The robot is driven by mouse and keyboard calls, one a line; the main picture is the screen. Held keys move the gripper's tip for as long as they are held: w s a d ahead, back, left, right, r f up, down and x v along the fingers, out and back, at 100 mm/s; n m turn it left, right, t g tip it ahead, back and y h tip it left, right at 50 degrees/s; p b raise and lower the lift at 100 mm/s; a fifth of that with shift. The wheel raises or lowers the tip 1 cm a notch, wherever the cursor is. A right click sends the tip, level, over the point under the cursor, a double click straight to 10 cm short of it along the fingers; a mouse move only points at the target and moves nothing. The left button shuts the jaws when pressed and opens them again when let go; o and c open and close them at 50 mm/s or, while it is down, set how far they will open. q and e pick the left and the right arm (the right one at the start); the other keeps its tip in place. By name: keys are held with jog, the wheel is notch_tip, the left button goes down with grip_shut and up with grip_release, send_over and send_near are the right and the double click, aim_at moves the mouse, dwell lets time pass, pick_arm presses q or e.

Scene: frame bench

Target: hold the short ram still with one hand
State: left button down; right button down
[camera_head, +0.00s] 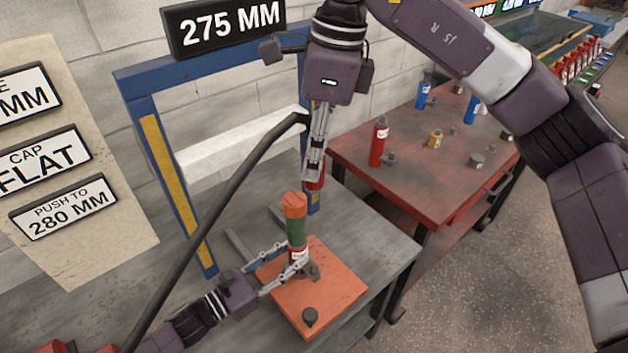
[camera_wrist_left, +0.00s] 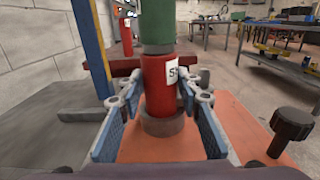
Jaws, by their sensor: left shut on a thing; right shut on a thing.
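The short ram (camera_head: 297,254) is a red cylinder with a white label, upright in a dark collar on the orange base plate (camera_head: 327,297). It also shows in the left wrist view (camera_wrist_left: 158,88). A green cylinder (camera_head: 297,229) stands on it, with an orange cap (camera_head: 294,205) on top. My left gripper (camera_head: 296,262) is shut on the ram low down, one finger each side; it also shows in the left wrist view (camera_wrist_left: 160,103). My right gripper (camera_head: 315,172) points down behind and above the cap, shut on a red piece (camera_head: 314,183) mostly hidden by its fingers.
A blue frame (camera_head: 170,165) stands behind, under a "275 MM" sign (camera_head: 229,27). A long black bar (camera_head: 215,212) slants up to my right gripper. A dark knob (camera_head: 310,317) stands on the plate. A red table (camera_head: 425,185) at the right holds cylinders, including a red one (camera_head: 380,141).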

dwell(0.3)
pick_arm(q)
jog(key=c, duration=1.3)
grip_release()
jog(key=shift+s, duration=0.1)
